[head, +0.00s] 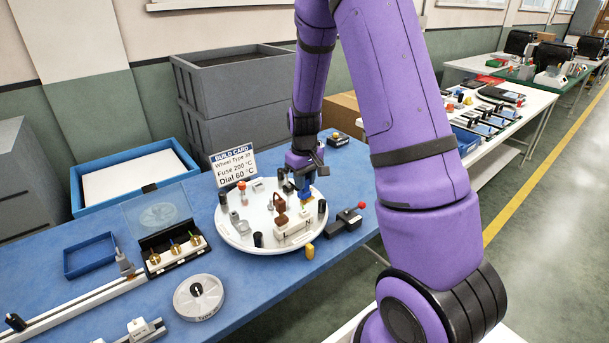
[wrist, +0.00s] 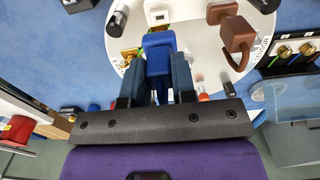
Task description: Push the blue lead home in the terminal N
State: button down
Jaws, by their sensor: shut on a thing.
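The blue lead (wrist: 158,52) is held between the fingers of my gripper (wrist: 156,85), seen in the wrist view. Its far end lies close to a small white block (wrist: 158,14) on the white round plate (wrist: 200,55). I cannot tell whether the lead touches or enters that block, and I cannot read a letter N on any terminal. In the head view my gripper (head: 302,178) is low over the right part of the plate, with the blue lead (head: 306,194) just below it. A brass-coloured piece (wrist: 130,55) shows beside the lead.
A brown lead (wrist: 237,38) stands on the plate to the right of my gripper, also seen in the head view (head: 280,204). Black posts (head: 322,207) and other small parts crowd the plate. A dark block with a red knob (head: 345,219) is at its right. The build card (head: 234,167) stands behind.

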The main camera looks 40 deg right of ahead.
jog(key=shift+f, duration=0.5)
jog(key=shift+f, duration=1.35)
dwell(1.5)
jog(key=c, duration=0.8)
grip_release()
jog(key=shift+c, duration=0.2)
jog(key=shift+r, duration=3)
notch_tip(320, 180, up, 11)
